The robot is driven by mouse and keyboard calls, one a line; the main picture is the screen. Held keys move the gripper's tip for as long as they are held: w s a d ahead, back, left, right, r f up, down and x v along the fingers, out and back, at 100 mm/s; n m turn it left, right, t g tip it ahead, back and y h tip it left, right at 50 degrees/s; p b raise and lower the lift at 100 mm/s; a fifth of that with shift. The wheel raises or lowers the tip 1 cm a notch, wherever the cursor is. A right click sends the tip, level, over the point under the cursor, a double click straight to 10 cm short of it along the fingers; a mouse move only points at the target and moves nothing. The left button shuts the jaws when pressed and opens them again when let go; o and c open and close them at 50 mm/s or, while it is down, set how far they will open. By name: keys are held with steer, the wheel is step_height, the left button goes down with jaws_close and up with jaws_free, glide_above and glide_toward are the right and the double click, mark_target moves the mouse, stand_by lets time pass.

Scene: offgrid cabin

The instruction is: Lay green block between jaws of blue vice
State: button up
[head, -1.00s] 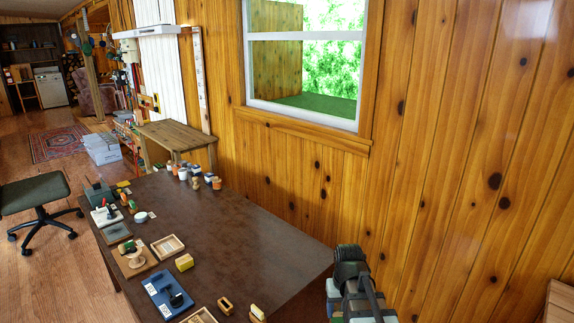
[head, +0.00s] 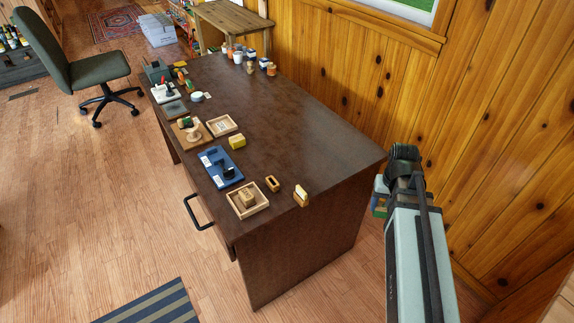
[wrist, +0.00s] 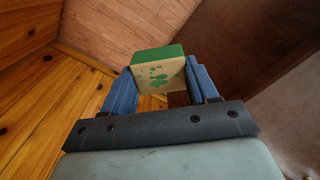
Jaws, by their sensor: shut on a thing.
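My gripper (wrist: 160,88) is shut on the green block (wrist: 157,54) in the wrist view. The block has a green side and a cream face with green printed marks, and sits between two blue fingers. In the head view my gripper (head: 380,187) hangs beside the table's right end, away from the tabletop; the block is mostly hidden there. A blue device (head: 213,158) with a black part on it lies near the table's front edge and appears to be the blue vice. Its jaws are too small to make out.
The dark table (head: 290,130) has a wide clear area at its middle and right. Near the blue device are a wooden tray (head: 234,211) holding a block, a yellow block (head: 237,141), and small wooden items. A plank wall (head: 480,130) stands close behind my gripper.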

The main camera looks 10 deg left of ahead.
steer(key=w+a+r+n, duration=0.2)
steer(key=w+a, duration=0.7)
steer(key=a, duration=0.3)
step_height(320, 180, up, 12)
steer(key=f+n, duration=0.1)
steer(key=n, duration=0.6)
glide_above(213, 149)
steer(key=s+d, duration=0.1)
steer(key=s, duration=0.1)
steer(key=shift+s+d+r, duration=0.15)
steer(key=shift+r, duration=0.1)
steer(key=shift+f, duration=6.35)
steer(key=shift+f, duration=0.55)
